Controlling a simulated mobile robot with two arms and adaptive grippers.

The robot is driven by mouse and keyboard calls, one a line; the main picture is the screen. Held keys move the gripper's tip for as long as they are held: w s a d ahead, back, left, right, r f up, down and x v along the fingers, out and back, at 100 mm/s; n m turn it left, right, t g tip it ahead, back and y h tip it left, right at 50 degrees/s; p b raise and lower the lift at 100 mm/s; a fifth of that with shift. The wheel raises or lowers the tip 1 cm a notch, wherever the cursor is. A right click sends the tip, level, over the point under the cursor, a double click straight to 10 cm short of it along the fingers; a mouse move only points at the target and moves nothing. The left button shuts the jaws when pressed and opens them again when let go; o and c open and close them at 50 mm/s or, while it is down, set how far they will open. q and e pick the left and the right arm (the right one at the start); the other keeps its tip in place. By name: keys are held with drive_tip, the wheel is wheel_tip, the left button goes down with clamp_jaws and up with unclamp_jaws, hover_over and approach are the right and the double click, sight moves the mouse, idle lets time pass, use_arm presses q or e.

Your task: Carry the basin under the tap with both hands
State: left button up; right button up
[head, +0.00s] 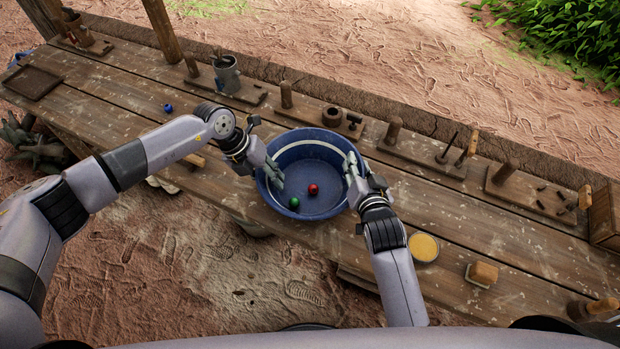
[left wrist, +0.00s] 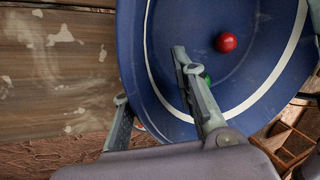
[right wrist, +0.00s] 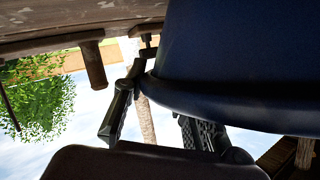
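The blue basin (head: 310,205) with a white stripe inside sits at the middle of the wooden workbench, its near side by the front edge. A red ball (head: 313,189) and a green ball (head: 294,202) lie inside it. My left gripper (head: 272,172) straddles the basin's left rim. In the left wrist view (left wrist: 150,85) its fingers are apart, one inside and one outside, partly hidden by the wall. My right gripper (head: 354,172) is at the right rim. In the right wrist view (right wrist: 165,95) its fingers are apart around the rim, one partly hidden. No tap is visible.
A yellow-filled round dish (head: 423,247) and a tan block (head: 482,274) stand to the right near the front edge. Tool boards with pegs (head: 425,150) line the back edge. A metal can (head: 227,74) and small blue object (head: 168,107) are at left.

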use_arm(q)
drive_tip(key=shift+c, duration=0.5)
use_arm(e)
drive_tip(key=shift+c, duration=0.5)
use_arm(q)
clamp_jaws()
use_arm(e)
clamp_jaws()
